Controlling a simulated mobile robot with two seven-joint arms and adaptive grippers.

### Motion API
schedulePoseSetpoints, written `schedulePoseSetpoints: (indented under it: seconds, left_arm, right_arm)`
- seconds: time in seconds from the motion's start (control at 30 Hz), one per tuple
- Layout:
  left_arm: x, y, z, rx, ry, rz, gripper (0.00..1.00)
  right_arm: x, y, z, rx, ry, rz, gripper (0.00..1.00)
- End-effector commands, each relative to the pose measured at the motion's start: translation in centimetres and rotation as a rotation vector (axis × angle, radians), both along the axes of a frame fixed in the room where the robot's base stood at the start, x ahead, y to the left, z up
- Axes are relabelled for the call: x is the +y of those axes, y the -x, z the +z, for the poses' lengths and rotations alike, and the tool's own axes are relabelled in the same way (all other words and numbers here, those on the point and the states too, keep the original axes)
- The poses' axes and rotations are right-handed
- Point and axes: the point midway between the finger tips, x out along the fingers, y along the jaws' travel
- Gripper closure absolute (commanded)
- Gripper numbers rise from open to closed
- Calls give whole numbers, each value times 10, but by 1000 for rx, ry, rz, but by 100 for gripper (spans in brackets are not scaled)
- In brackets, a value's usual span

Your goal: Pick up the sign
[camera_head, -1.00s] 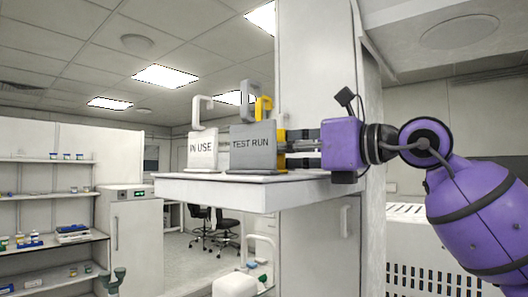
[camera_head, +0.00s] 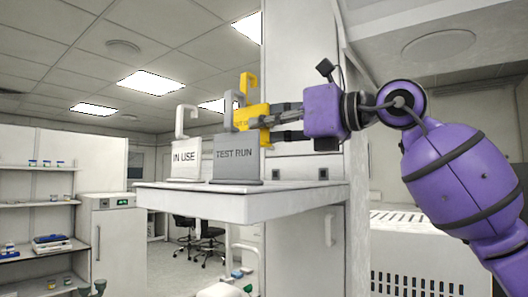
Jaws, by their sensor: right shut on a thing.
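A yellow hook-topped sign (camera_head: 250,114) is held by my right gripper (camera_head: 272,122), which is shut on its right part. The sign is raised above the shelf, behind the grey TEST RUN sign (camera_head: 236,168). Its lower left part is hidden by the grey sign. The grey sign stands upright on the white shelf (camera_head: 235,205) and has a grey hook on top. A white IN USE sign (camera_head: 185,160) with a white hook stands to its left. My left gripper is not in view.
A tall white panel (camera_head: 300,70) rises behind my right gripper. Shelves with small bottles and boxes (camera_head: 52,243) stand at the left, beside a white cabinet (camera_head: 110,240). Dark office chairs (camera_head: 208,235) are in the background.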

Motion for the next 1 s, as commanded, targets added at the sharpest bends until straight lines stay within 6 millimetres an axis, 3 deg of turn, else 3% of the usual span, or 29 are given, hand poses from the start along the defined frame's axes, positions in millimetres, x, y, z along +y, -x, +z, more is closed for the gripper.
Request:
schedulePoseSetpoints:
  seconds: [0.03, 0.3, 0.5, 0.7, 1.0]
  left_arm:
    - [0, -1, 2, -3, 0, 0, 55]
    - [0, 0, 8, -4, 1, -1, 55]
    - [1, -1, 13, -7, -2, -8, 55]
    - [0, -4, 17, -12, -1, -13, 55]
    - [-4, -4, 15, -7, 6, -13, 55]
  right_arm:
    - [0, 3, 26, -9, -3, 0, 100]
    - [0, 5, 124, -7, -4, 0, 100]
    - [1, 5, 176, -5, -3, 1, 100]
    - [0, 3, 201, -3, -1, 1, 100]
    - [0, 0, 211, -1, 0, 0, 100]
